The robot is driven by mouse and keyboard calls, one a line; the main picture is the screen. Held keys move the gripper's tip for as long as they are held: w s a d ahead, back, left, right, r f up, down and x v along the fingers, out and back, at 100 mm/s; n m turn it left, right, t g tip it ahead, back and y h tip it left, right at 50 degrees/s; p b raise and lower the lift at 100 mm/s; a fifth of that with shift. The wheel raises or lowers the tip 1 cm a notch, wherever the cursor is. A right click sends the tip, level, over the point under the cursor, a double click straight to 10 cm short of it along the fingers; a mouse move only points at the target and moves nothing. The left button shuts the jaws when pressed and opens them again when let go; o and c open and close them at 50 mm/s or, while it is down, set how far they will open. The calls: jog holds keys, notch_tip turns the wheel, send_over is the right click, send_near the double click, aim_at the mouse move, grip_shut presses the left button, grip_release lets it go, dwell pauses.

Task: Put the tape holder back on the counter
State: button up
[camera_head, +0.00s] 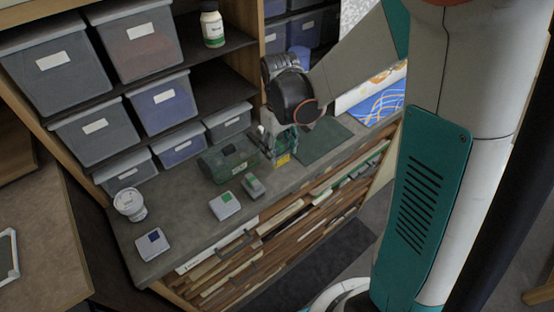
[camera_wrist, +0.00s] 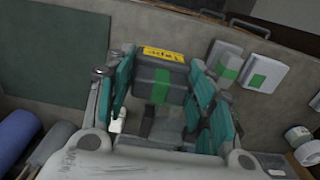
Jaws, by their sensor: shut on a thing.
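The tape holder, a dark grey block with a green strip and a yellow label, sits between the teal fingers of my gripper (camera_wrist: 163,88) in the wrist view; its point there is on the dark body (camera_wrist: 176,76). In the head view my gripper (camera_head: 279,142) points down over the back right of the grey counter (camera_head: 185,207). The holder's yellow label (camera_head: 282,160) shows below the fingers there, and most of the holder is hidden. It is at or just above the counter; I cannot tell whether it touches.
A dark green case (camera_head: 228,160) stands close left of my gripper. A green mat (camera_head: 320,139) lies to the right. White-and-green boxes (camera_head: 225,205), a blue-marked box (camera_head: 153,244) and a white tub (camera_head: 130,204) stand along the counter. Shelves with bins (camera_head: 95,130) rise behind.

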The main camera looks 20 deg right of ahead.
aim_at(279, 163)
notch_tip(279, 163, down, 7)
jog(key=shift+r+b, duration=0.2)
jog(key=shift+b, duration=0.3)
jog(key=shift+f, duration=0.15)
jog(key=shift+c, duration=0.5)
jog(key=o, duration=1.3)
